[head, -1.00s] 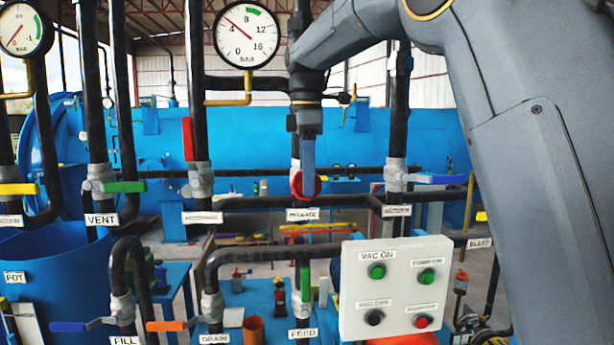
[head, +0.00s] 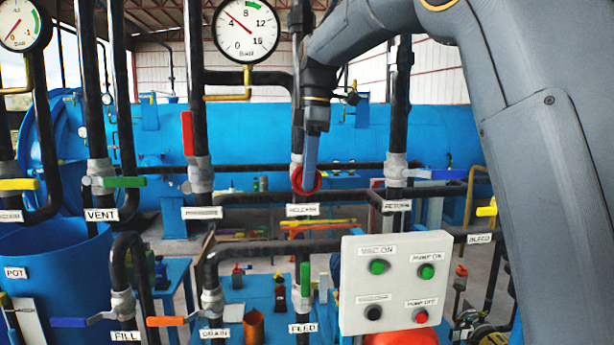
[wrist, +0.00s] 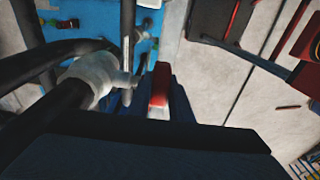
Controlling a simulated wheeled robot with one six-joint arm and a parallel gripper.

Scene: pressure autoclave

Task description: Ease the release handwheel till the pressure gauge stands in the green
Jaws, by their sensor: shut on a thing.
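The red release handwheel (head: 298,184) sits on the middle pipe above the label RELEASE (head: 303,210). My gripper (head: 309,170) comes down on it from above, shut on its rim, and its fingers hide part of the wheel. In the wrist view a red part of the handwheel (wrist: 159,84) shows at the gripper; the dark gripper body hides the rest. The round white pressure gauge (head: 246,30), marked 0 to 16 bar, hangs at the upper middle. Its red needle points up-left, between 4 and 8. The green band lies at the top, right of the needle.
A second gauge (head: 20,25) is at the upper left. A red lever (head: 187,133) and a green lever (head: 124,182) are left of the handwheel, a blue lever (head: 448,174) right. A white button panel (head: 396,285) stands below right. Black pipes flank the handwheel closely.

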